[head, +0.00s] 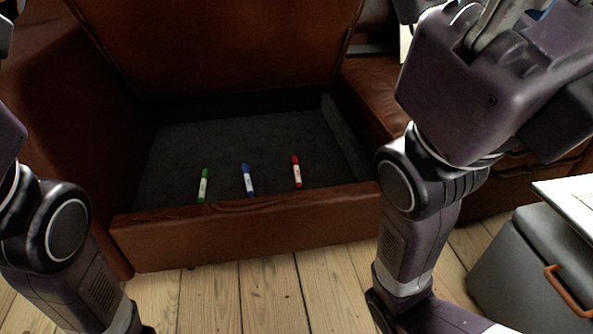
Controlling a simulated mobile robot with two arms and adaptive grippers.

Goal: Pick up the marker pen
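Three marker pens lie on the dark floor of an open storage seat in a brown leather sofa. A green marker pen (203,186) is on the left, a blue marker pen (248,181) in the middle and a red marker pen (296,172) on the right. They lie apart, near the front wall of the compartment. My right gripper is only partly in view at the top right, cut by the frame edge, well above and to the right of the pens; its fingertips cannot be made out. My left gripper is outside the picture; only part of that arm shows at the left.
The compartment's front wall (250,229) stands between me and the pens. The raised seat lid (215,45) leans behind. A sofa seat (375,95) lies to the right. A grey box (525,265) with an orange handle stands at lower right. Bare floorboards (255,300) lie in front.

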